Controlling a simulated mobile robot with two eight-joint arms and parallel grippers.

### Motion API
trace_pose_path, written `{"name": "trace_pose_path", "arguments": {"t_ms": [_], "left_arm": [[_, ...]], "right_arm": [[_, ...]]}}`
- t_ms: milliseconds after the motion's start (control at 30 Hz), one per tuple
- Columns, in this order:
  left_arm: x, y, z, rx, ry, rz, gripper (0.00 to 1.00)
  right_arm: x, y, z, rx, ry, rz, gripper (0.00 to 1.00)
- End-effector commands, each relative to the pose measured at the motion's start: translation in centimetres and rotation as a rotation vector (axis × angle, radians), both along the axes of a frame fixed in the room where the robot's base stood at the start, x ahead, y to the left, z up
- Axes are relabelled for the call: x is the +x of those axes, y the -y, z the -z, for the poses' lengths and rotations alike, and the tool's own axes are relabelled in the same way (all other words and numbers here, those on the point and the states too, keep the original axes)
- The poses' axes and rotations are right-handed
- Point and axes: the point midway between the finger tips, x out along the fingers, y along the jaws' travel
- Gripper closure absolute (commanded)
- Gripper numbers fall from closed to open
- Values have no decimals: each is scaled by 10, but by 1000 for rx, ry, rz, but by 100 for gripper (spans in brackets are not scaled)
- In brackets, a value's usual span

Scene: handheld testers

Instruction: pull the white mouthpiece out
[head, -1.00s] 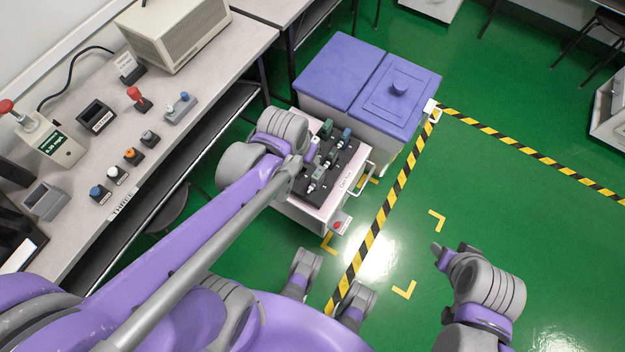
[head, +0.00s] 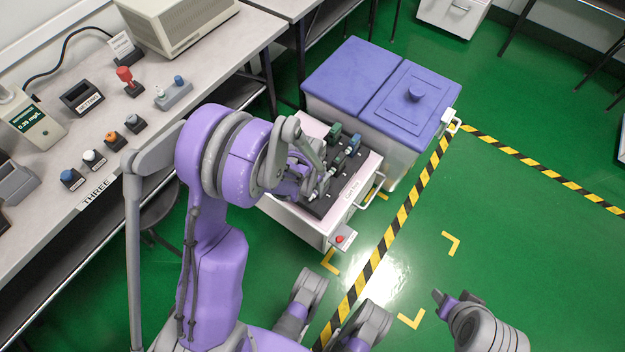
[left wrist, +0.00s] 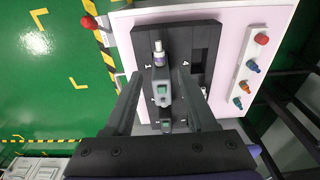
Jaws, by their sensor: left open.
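A grey handheld tester (left wrist: 163,92) with a small green screen lies in the black rack (left wrist: 205,38) on the white cart. Its white mouthpiece (left wrist: 158,46) sticks out of its far end in the left wrist view. The mouthpiece also shows small in the head view (head: 313,196). My left gripper (left wrist: 159,76) is open, with one finger on each side of the tester; I cannot tell whether they touch it. The mouthpiece lies just beyond the fingertips. My right gripper (head: 440,297) is far off at the lower right, over the floor; its opening is unclear.
More testers, one green (head: 334,132) and one blue (head: 353,140), stand in the rack. The cart (head: 297,222) has a red button (head: 340,239). A purple-lidded bin (head: 414,95) stands behind it. A bench (head: 190,103) with devices runs along the left.

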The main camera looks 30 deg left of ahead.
Motion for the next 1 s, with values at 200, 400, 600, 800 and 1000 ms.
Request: {"name": "trace_pose_path", "arguments": {"t_ms": [200, 400, 600, 800, 1000], "left_arm": [[5, 1, 43, 0, 0, 0, 43], [8, 1, 63, 0, 0, 0, 43], [8, 1, 68, 0, 0, 0, 43], [8, 1, 68, 0, 0, 0, 45], [8, 1, 67, 0, 0, 0, 81]], "right_arm": [[2, 0, 16, 0, -5, 0, 50], [3, 0, 22, 0, -7, 0, 50], [3, 0, 23, 0, -7, 0, 50], [3, 0, 23, 0, -7, 0, 50], [3, 0, 23, 0, -7, 0, 50]]}}
